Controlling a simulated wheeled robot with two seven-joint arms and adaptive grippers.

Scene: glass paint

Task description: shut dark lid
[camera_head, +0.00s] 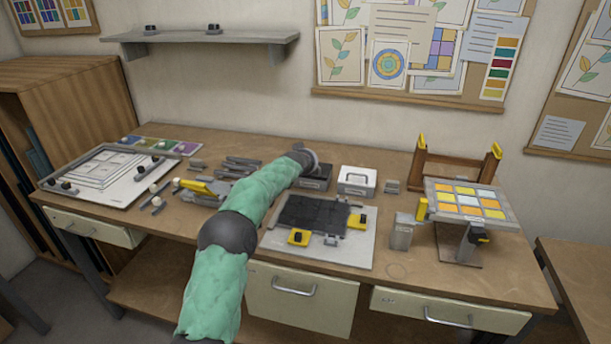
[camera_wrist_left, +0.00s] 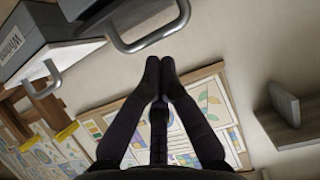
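A dark box (camera_head: 317,180) stands at the back of the workbench, left of a white lidded box (camera_head: 357,181). My left gripper (camera_head: 304,157) is at the dark box's upper left side and hides part of it. I cannot tell how far its lid is open. In the left wrist view, a grey loop handle (camera_wrist_left: 150,38) on a dark body crosses the top, just beyond the fingertips. My left gripper (camera_wrist_left: 159,72) has its fingertips together with nothing between them, apart from the handle. The white box (camera_wrist_left: 25,45) shows at upper left. My right gripper is not in view.
A board with dark tiles (camera_head: 312,213) and yellow clamps lies in front of the dark box. A colored glass panel (camera_head: 464,202) stands at right, a framed white board (camera_head: 108,172) at left. A wall shelf (camera_head: 205,38) hangs above.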

